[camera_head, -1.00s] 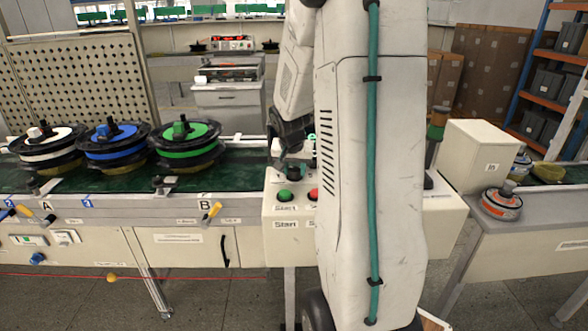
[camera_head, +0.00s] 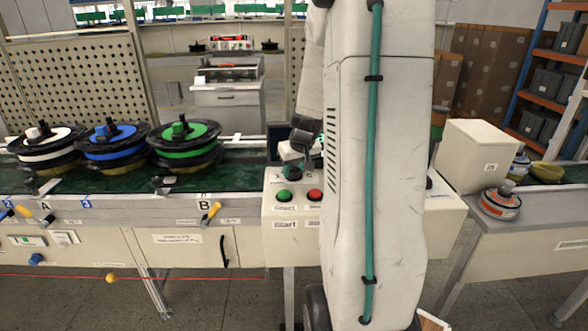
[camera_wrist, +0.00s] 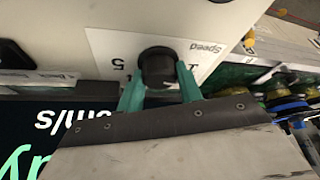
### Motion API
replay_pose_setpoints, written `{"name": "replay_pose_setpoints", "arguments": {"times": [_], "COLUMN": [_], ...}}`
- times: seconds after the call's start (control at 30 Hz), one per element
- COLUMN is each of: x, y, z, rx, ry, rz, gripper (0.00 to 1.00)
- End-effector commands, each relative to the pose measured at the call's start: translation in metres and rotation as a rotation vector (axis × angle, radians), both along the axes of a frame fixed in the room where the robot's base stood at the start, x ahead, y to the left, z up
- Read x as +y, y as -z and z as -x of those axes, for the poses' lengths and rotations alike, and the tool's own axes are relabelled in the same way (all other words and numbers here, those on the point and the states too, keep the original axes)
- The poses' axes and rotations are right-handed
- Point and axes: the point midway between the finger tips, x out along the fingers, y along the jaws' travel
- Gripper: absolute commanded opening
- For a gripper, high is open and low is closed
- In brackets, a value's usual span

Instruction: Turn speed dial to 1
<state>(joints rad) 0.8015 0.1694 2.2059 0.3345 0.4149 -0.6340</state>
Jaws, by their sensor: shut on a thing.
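The black round speed dial (camera_wrist: 157,66) sits on a white label on the pale control panel (camera_wrist: 55,28) in the wrist view. The label reads "Speed", upside down, with a 5 beside the dial. My gripper (camera_wrist: 159,82) has its teal fingers on both sides of the dial and is shut on it. The dial's pointer mark cannot be made out.
A green button (camera_head: 284,195) and a red button (camera_head: 314,195) are on the box front close by. A dark display (camera_wrist: 70,130) with "m/s" lies beside the panel. Spools, one green (camera_head: 185,142), stand on the conveyor to the left.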

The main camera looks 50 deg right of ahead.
Motion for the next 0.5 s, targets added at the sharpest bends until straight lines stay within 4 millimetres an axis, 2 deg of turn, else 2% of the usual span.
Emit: {"name": "replay_pose_setpoints", "arguments": {"times": [0.47,0.5], "x": [0.0006,0.0007], "y": [0.0011,0.0011], "z": [0.0009,0.001], "rx": [0.003,0.003], "ry": [-0.017,-0.017], "rz": [-0.002,-0.002], "gripper": [0.13,0.44]}}
